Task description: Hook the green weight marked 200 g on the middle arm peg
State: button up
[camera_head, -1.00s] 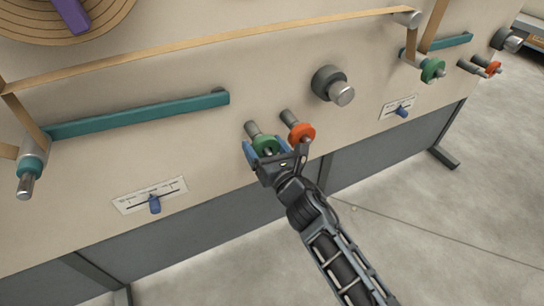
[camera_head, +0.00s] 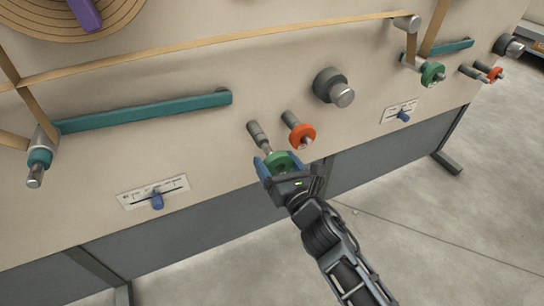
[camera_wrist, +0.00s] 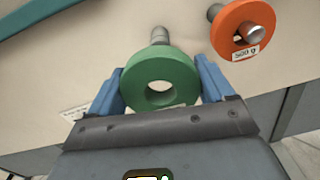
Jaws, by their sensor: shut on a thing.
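My gripper (camera_head: 282,172) is shut on a green ring weight (camera_head: 279,160), with a blue finger on either side. In the wrist view, the green weight (camera_wrist: 160,82) is between the blue fingers; its mark is not readable. Pale panel shows through its hole. A grey peg (camera_head: 258,135) stands behind the weight; I cannot tell whether its tip is clear of the hole. A teal arm (camera_head: 150,112) runs left across the panel to a grey roller-like end with a teal collar (camera_head: 40,158). I cannot tell whether this is the middle arm.
An orange weight (camera_head: 302,135), marked 500 g, hangs on the peg just right of mine. A dark knob (camera_head: 330,85) is farther right. Tape (camera_head: 210,45) crosses above. A scale with a blue slider (camera_head: 157,201) is lower left.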

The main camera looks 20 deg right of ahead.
jog(key=s, duration=0.2)
jog(key=shift+s, duration=0.4)
jog(key=s+r, duration=0.1)
jog(key=s, duration=0.5)
jog(key=shift+s+b, duration=0.35)
jog(key=shift+b, duration=0.1)
dwell(0.3)
